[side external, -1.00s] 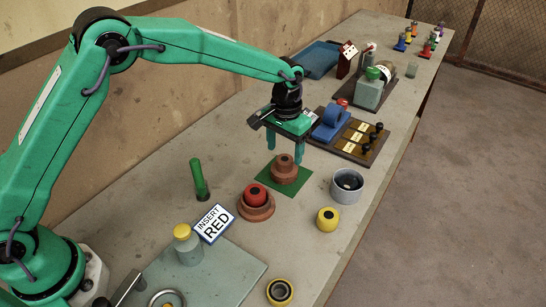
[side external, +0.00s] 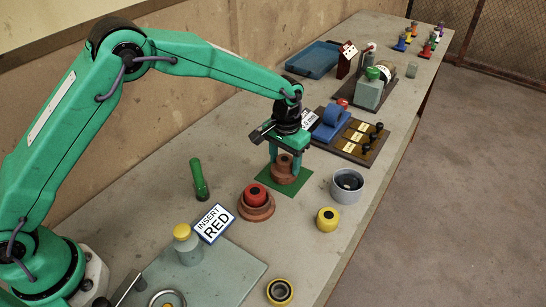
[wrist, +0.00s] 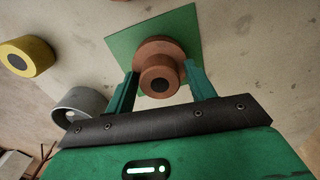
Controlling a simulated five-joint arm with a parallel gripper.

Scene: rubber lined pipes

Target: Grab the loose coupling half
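The loose coupling half (side external: 285,174), reddish-brown with a wide flange and a narrower hub on top, stands upright on a green square mat (side external: 265,182). My gripper (side external: 284,158) is above it, pointing down, with its green fingers on either side of the hub. In the wrist view the coupling half (wrist: 160,75) lies between the two fingers (wrist: 161,72), and they look open, with some gap at the hub. Whether a fingertip touches the flange is unclear. Another brown coupling half (side external: 257,212) with a red insert (side external: 255,195) stands nearer the camera.
A grey cup (side external: 347,187) stands right of the mat, with a yellow ring (side external: 327,219) nearer the camera. A green cylinder (side external: 199,180) and an "INSERT RED" sign (side external: 214,223) are to the left.

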